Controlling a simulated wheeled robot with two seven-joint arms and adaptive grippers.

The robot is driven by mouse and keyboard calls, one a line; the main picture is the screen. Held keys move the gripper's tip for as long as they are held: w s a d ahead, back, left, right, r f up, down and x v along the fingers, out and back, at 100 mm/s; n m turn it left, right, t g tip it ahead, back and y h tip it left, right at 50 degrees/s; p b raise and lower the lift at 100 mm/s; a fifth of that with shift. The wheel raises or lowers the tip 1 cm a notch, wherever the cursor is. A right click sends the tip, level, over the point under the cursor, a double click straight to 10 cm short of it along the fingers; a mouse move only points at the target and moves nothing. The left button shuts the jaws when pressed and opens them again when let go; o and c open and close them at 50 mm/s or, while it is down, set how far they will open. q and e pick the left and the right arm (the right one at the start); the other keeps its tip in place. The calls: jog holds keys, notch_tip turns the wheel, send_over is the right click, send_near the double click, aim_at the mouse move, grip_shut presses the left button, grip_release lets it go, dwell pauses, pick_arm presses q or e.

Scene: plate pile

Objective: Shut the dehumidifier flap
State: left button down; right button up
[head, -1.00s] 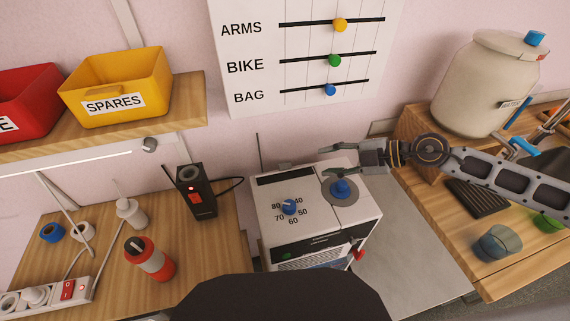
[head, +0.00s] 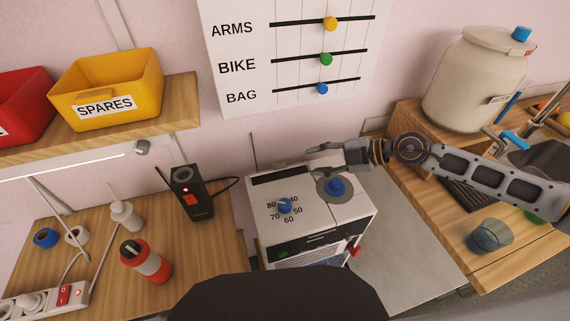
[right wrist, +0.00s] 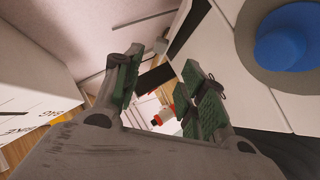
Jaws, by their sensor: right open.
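The dehumidifier (head: 350,207) is a white box with a blue dial (head: 285,205) ringed by numbers and a blue knob (head: 337,187) on a grey disc. A long dark strip (head: 282,175) runs along its top's back edge. I cannot clearly make out the flap or its angle. My right gripper (head: 315,161) is open and empty, over the back of the top, behind the knob and near the strip's right end. In the right wrist view its fingers (right wrist: 158,95) are apart, with the blue knob (right wrist: 288,38) at upper right. My left gripper is not in view.
A black device (head: 191,192) with a red switch stands left of the dehumidifier, beside a red-and-white bottle (head: 146,262). A shelf with a yellow SPARES bin (head: 106,88) is at upper left. A large cream jar (head: 475,80) stands at right. The grey surface (head: 405,240) right of the dehumidifier is clear.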

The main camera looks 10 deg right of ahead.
aim_at(282, 165)
jog(key=x, duration=0.3)
jog(key=shift+w+a+f, duration=0.15)
jog(key=shift+a+f, duration=0.05)
jog(key=shift+a, duration=0.1)
jog(key=shift+w+a+f, duration=0.25)
jog(key=shift+a, duration=0.25)
jog(key=shift+p+x, duration=0.35)
jog(key=shift+x, duration=0.65)
jog(key=shift+w+a+f, duration=0.2)
jog(key=shift+a+f, duration=0.15)
jog(key=shift+a, duration=0.25)
jog(key=shift+x, duration=0.95)
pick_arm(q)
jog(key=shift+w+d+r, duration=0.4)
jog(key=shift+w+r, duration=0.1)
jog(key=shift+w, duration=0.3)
pick_arm(e)
jog(key=shift+w+a+f, duration=0.2)
jog(key=shift+a+f, duration=0.1)
jog(key=shift+a, duration=0.15)
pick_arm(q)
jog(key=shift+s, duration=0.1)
